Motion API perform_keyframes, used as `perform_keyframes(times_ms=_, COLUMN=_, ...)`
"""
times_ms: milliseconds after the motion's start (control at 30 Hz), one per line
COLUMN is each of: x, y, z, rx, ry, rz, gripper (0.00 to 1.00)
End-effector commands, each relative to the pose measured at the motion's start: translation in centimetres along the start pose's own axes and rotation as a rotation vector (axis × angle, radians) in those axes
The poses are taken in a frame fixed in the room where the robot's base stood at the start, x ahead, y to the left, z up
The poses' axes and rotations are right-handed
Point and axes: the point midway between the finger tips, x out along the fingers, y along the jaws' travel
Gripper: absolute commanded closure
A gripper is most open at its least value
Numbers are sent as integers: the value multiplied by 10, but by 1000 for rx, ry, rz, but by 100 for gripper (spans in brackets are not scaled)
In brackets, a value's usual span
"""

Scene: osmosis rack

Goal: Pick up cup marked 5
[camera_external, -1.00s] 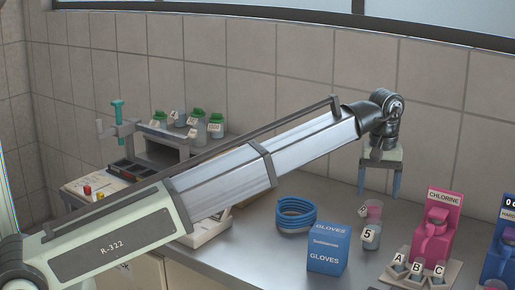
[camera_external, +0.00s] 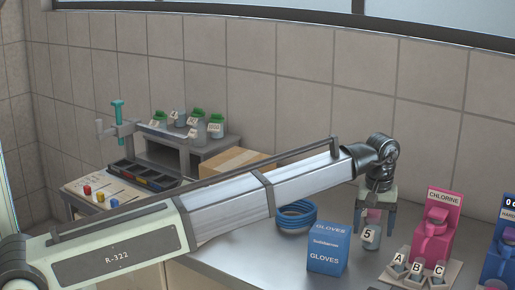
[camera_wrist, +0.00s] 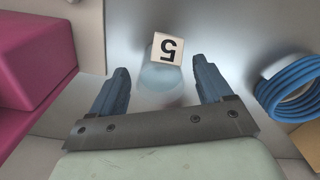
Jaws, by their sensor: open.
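The cup marked 5 (camera_external: 369,240) is a small clear cup with a white label, standing on the metal counter to the right of the blue gloves box. It also shows in the wrist view as a pale round shape below its label (camera_wrist: 168,49). My gripper (camera_external: 375,228) is open, pointing down over the cup area, and its lower fingers overlap the region just behind and above the cup. In the wrist view the two blue fingers (camera_wrist: 164,80) stand to either side of the cup, with nothing clamped.
The blue gloves box (camera_external: 328,248) stands close left of the cup, with a blue hose coil (camera_external: 296,213) behind it. The pink chlorine dispenser (camera_external: 436,225) and the tray with cups A, B and C (camera_external: 398,277) stand to the right.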

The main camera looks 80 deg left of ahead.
Motion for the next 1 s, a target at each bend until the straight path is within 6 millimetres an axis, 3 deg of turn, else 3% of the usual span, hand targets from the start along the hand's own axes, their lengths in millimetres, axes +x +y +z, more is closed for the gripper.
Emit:
perform_keyframes(times_ms=200, x=27, y=0, z=0, rx=0, ry=0, rz=0, gripper=21)
perform_keyframes(times_ms=467, x=30, y=0, z=0, rx=0, ry=0, rz=1, gripper=21)
perform_keyframes(times_ms=1000, x=30, y=0, z=0, rx=0, ry=0, rz=0, gripper=73)
